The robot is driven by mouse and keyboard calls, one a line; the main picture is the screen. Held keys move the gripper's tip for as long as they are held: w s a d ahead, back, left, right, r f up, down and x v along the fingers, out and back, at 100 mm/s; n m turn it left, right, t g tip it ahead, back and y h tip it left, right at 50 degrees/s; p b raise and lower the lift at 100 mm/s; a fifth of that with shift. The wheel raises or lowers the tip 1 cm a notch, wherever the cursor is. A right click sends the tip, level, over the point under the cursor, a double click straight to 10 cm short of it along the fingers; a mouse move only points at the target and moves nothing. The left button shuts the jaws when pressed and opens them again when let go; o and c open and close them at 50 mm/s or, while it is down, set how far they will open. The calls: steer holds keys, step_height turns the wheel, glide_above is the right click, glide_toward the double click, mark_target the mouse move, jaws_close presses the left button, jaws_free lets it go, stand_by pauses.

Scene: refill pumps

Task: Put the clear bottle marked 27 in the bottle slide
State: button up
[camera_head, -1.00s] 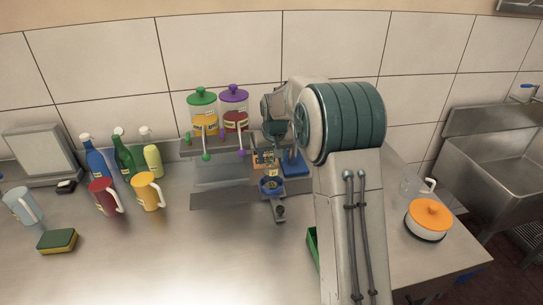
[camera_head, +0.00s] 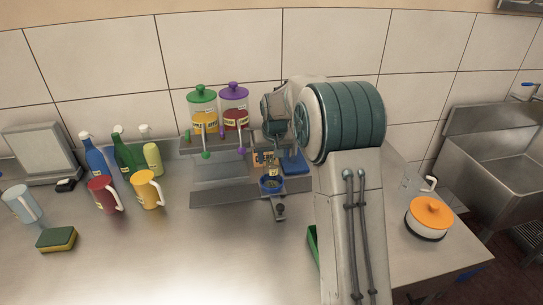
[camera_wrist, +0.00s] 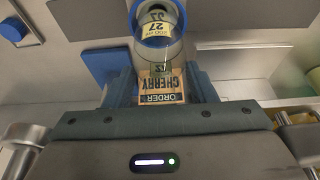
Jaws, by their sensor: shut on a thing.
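My gripper (camera_wrist: 160,88) is shut on the clear bottle marked 27 (camera_wrist: 160,55), with a finger on each side of it. The bottle's yellow label reads 27 and 100 ml. The bottle (camera_head: 273,171) also shows small in the head view, just above the blue round cup of the bottle slide (camera_head: 271,186). In the wrist view the blue ring (camera_wrist: 134,22) surrounds the far end of the bottle; I cannot tell whether the bottle rests in it.
Dispensers with a green lid (camera_head: 203,96) and a purple lid (camera_head: 234,95) stand behind the slide. Mugs and pump bottles stand left; an orange-lidded pot (camera_head: 431,216) stands right.

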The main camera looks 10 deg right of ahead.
steer(key=shift+f+b, duration=0.3)
steer(key=shift+f, duration=0.2)
steer(key=o, duration=1.6)
steer(key=shift+c, duration=0.2)
step_height(320, 180, up, 9)
steer(key=p, duration=0.6)
steer(key=shift+r, duration=0.1)
